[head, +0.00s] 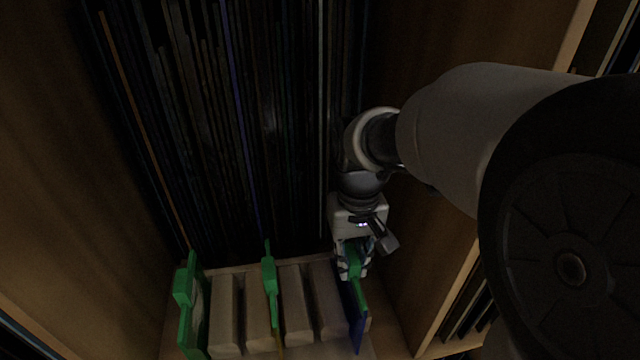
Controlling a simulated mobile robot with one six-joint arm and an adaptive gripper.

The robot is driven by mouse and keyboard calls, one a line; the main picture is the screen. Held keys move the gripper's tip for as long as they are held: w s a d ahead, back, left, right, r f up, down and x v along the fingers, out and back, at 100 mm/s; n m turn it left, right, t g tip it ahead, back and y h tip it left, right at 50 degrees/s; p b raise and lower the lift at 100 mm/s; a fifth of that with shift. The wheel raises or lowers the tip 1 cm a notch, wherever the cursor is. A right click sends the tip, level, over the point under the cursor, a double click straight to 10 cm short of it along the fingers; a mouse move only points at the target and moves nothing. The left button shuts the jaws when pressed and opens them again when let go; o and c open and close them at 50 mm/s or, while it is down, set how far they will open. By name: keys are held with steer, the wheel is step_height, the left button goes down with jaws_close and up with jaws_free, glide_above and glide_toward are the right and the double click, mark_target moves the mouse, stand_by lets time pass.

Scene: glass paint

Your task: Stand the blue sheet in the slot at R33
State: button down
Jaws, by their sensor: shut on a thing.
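The blue sheet (351,322) shows edge-on at the right end of the row of wooden blocks, roughly upright. A green holder (360,296) is along its upper edge. My gripper (352,272) is shut on the green holder at the top of the blue sheet, and the fingers partly hide it. The sheet's lower edge is hidden, so I cannot tell whether it rests in a slot. No R33 label can be read.
Pale wooden blocks (294,315) stand in a row with gaps between them. Other green holders stand at the left end (187,300) and in the middle (269,278). Many thin dark sheets (225,130) fill the cabinet behind. Wooden cabinet walls (75,180) close in both sides.

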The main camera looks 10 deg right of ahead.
steer(key=c, duration=1.4)
jaws_free()
steer(key=o, duration=0.6)
steer(key=shift+c, duration=0.2)
step_height(320, 180, up, 7)
steer(key=p, duration=0.5)
steer(key=shift+p, duration=0.4)
